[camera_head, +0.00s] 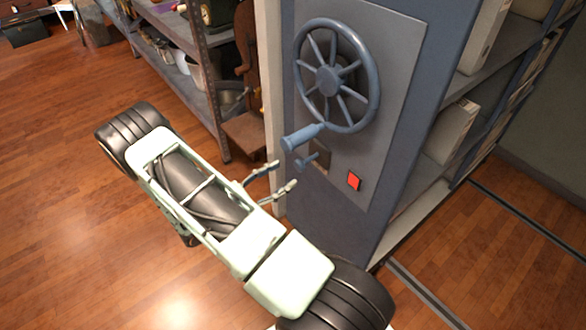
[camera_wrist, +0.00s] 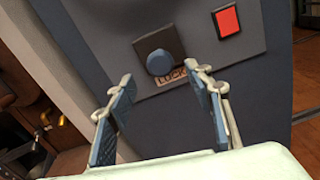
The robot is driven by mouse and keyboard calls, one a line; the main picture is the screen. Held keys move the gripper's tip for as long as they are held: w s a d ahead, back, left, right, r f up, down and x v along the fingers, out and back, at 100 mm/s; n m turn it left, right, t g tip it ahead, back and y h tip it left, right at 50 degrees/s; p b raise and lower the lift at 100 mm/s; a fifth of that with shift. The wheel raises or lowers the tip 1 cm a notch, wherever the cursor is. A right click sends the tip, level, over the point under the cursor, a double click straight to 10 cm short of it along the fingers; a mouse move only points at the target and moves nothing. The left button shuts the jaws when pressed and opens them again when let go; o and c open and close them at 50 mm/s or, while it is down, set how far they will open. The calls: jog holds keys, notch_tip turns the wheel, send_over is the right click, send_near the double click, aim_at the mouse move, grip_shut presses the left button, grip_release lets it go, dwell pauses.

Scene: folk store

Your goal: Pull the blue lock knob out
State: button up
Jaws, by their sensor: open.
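The blue lock knob (camera_wrist: 159,62) sticks out of a dark square plate (camera_wrist: 166,38) on the grey panel, above a small label that seems to read LOCK. In the head view the knob (camera_head: 304,161) sits low on the panel, below the handwheel's handle. My gripper (camera_wrist: 159,76) is open, and its two blue-padded fingers point at the panel. In the wrist view the knob appears between the fingertips, nearer the left one. In the head view my gripper (camera_head: 284,175) is in front of the panel, a little lower left of the knob, with a gap between them.
A large blue-grey handwheel (camera_head: 328,80) with a protruding handle (camera_head: 303,137) is just above the knob. A red square button (camera_head: 353,181) is to its lower right. Shelves (camera_head: 178,65) stand at the left. Wooden floor (camera_head: 60,215) is clear at the lower left.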

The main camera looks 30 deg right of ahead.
jog(key=a, duration=0.5)
jog(key=shift+s+a, duration=0.15)
jog(key=shift+s, duration=0.1)
jog(key=shift+r, duration=0.1)
dwell(0.4)
